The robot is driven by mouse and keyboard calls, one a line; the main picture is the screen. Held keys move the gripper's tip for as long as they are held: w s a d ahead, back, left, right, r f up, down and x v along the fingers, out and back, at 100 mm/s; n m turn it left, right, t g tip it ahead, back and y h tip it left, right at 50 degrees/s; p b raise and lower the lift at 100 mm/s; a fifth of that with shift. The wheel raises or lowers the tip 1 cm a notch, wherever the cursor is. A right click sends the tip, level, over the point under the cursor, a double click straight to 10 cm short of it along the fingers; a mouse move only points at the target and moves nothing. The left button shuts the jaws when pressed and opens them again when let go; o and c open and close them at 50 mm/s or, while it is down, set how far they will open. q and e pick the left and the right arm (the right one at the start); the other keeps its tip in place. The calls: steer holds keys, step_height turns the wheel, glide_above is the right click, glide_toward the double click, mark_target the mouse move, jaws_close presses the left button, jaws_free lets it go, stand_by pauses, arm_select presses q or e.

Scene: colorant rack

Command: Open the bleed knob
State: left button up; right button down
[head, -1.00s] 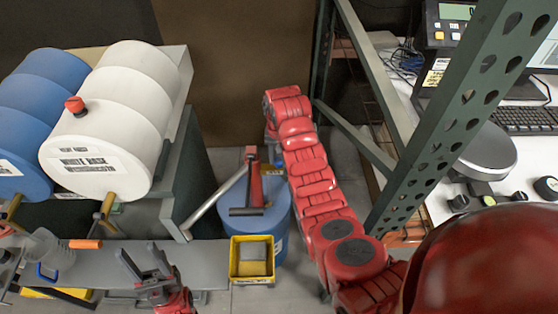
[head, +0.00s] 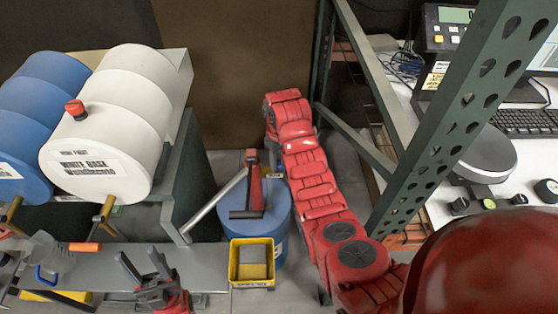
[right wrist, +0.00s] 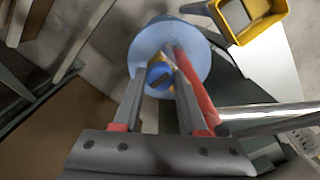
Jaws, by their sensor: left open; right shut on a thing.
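In the right wrist view a small blue round knob (right wrist: 160,74) with a dark slot across its face sits between my right gripper's fingers (right wrist: 158,84). The fingers are shut on it. A little yellow shows around its rim. Behind it is a pale blue drum (right wrist: 145,48), also in the head view (head: 272,226). My left gripper (head: 144,264) is open and empty at the lower left, over the grey shelf.
A yellow bin (head: 252,283) is in front. A green perforated post (head: 440,130) rises right of my arm.

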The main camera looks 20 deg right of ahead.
steer(key=shift+n, duration=0.5)
steer(key=shift+c, duration=2.2)
jaws_free()
step_height(320, 180, up, 9)
steer(key=p, duration=0.8)
step_height(320, 180, up, 8)
steer(key=p, duration=0.2)
glide_above(279, 163)
steer(key=shift+r, duration=0.2)
steer(key=shift+f, duration=0.1)
